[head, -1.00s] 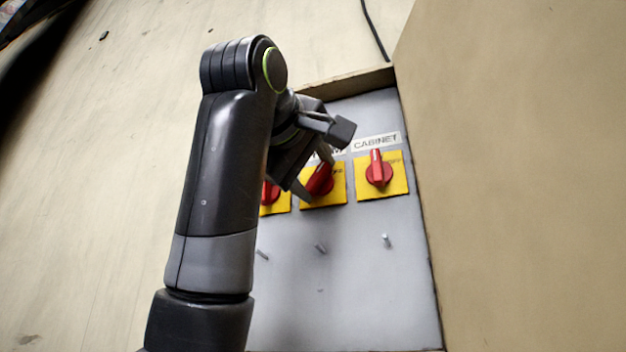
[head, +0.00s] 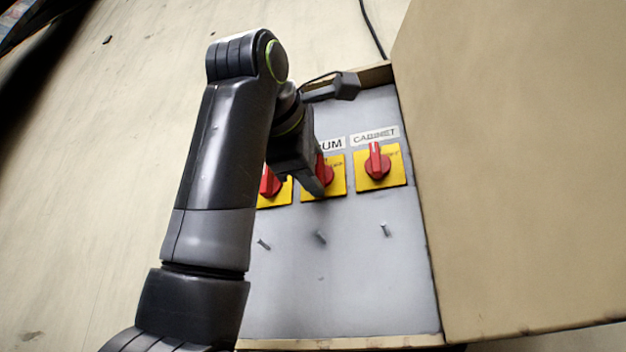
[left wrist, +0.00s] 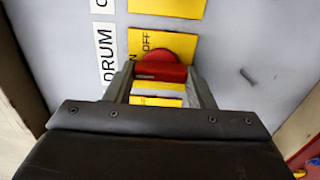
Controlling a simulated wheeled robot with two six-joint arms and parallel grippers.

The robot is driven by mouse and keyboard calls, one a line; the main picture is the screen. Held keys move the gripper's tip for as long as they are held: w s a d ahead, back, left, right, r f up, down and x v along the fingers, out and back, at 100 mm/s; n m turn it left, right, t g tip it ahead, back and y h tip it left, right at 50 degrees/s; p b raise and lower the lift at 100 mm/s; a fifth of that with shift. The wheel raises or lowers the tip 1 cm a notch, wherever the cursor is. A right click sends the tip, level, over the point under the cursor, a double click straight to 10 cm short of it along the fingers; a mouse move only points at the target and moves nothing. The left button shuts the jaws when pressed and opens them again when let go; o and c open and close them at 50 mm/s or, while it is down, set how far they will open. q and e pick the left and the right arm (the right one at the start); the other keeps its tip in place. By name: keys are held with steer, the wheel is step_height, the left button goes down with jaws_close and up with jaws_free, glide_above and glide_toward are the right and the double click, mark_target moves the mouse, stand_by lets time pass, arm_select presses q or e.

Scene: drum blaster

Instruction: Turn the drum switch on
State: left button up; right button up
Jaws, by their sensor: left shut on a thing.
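The drum switch is a red knob (head: 326,172) on a yellow plate (head: 337,184), below a white label ending in "UM" in the head view. My left gripper (head: 316,181) is at this knob and partly covers it. In the left wrist view the red knob (left wrist: 160,60) sits between the two fingers, and the label (left wrist: 103,60) reads DRUM. The jaws are shut on the knob. What shows of the knob in the head view points roughly up, towards ON; OFF is to its right. My right gripper is not in view.
The cabinet switch (head: 376,165) is just right, its red knob pointing up. Another red knob (head: 269,184) is partly hidden behind my arm on the left. Small metal pins (head: 385,230) stick out below. A tan door or wall (head: 520,170) rises on the right.

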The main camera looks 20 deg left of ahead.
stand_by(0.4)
arm_select(q)
steer(key=o, duration=1)
steer(key=s+b, duration=0.1)
steer(key=s, duration=0.4)
steer(key=s+b, duration=0.2)
steer(key=s, duration=0.4)
steer(key=s+b, duration=0.1)
steer(key=s, duration=0.5)
steer(key=shift+s+a, duration=0.2)
steer(key=shift+a, duration=0.15)
